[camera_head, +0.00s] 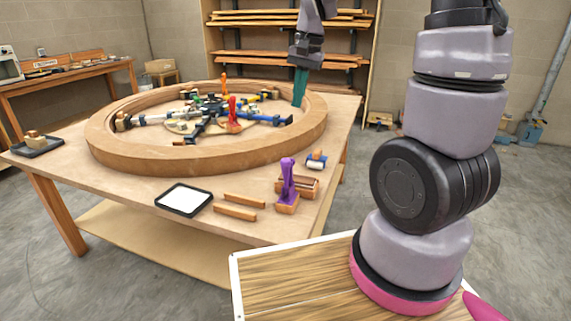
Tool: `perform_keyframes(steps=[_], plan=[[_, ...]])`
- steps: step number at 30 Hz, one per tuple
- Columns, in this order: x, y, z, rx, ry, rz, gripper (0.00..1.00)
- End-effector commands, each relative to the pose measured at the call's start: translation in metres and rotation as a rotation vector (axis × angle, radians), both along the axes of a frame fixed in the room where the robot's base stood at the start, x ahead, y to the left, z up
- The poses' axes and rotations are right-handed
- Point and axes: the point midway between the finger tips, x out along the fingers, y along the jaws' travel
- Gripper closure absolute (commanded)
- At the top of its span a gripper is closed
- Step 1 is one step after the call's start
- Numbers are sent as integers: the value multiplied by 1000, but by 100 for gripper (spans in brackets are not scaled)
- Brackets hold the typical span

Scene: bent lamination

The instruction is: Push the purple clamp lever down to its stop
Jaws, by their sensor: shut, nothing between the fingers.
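The purple clamp lever (288,178) stands nearly upright on a small wooden base (287,205) near the front right of the table, outside the ring. My gripper (299,103) hangs down from the top of the view with its teal fingers shut and empty. It shows over the right rear part of the wooden ring (130,160), farther back than the purple lever and apart from it. Whether the fingertips touch the ring cannot be told.
Inside the ring are red (233,112) and orange (224,85) levers and several coloured clamp arms.

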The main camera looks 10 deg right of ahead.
Motion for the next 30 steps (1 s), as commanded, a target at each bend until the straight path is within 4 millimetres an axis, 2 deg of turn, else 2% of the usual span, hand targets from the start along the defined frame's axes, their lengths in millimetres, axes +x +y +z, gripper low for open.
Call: perform_keyframes(steps=[1, 6, 12, 16, 30], plan=[[8, 3, -17, -11, 38, -6, 100], [26, 11, -62, -45, 126, -36, 100], [36, 16, -95, -74, 186, -58, 100], [38, 17, -103, -82, 199, -64, 100], [37, 18, -109, -83, 202, -65, 100]])
